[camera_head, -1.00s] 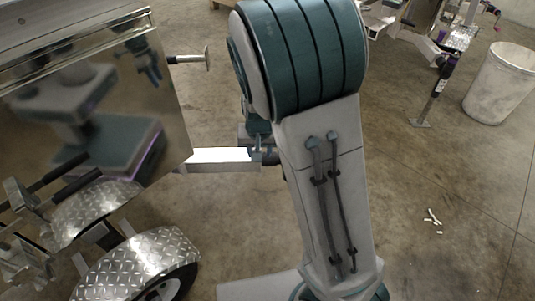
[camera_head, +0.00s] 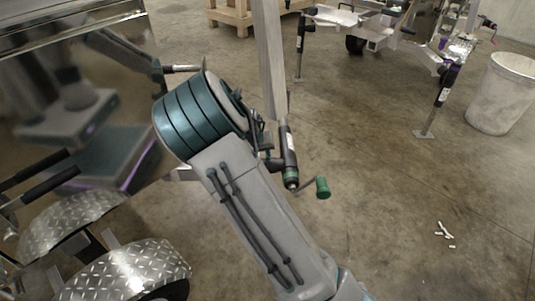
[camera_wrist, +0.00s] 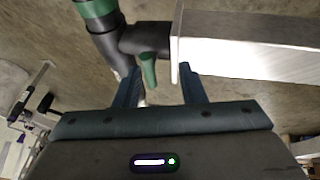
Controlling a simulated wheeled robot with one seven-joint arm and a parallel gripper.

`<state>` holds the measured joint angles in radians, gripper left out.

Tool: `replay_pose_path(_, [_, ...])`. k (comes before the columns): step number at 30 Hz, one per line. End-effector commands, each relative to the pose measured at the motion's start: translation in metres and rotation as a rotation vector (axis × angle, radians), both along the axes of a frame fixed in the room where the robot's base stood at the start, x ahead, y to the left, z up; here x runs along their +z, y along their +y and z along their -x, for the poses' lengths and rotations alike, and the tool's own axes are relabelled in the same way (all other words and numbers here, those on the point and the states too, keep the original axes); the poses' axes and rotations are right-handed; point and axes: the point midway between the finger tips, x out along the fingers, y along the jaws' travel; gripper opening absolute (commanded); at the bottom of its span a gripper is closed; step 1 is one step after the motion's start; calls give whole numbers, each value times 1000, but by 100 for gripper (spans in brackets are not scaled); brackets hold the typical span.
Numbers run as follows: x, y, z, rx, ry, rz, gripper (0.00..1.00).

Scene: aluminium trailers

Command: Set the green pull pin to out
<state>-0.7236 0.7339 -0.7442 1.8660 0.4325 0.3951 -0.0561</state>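In the wrist view the green pull pin (camera_wrist: 148,68) sticks out of a black pivot fitting on the jack, beside the end of an aluminium beam (camera_wrist: 245,58). My gripper (camera_wrist: 160,78) has its two teal fingers apart, one on each side of the pin's lower end; clear gaps show beside the pin. In the head view the jack (camera_head: 289,152) stands near the picture's middle, with a green-handled crank (camera_head: 322,187) at its lower end.
A shiny trailer side (camera_head: 70,90) and diamond-plate fenders (camera_head: 125,265) are close on the left. Another trailer (camera_head: 375,38) stands at the back right, with a white bin (camera_head: 498,95) beside it. The floor at right is clear apart from small white scraps (camera_head: 445,232).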

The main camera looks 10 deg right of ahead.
Motion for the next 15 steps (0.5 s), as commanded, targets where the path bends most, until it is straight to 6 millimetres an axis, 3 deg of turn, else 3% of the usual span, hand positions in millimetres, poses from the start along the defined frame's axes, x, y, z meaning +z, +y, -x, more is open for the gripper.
replay_pose_path(6, [-3, -26, -38, -1, -2, 1, 37])
replay_pose_path(9, [-24, -29, -42, -1, 2, 1, 37])
replay_pose_path(15, [-42, -34, -50, 1, 1, 0, 37])
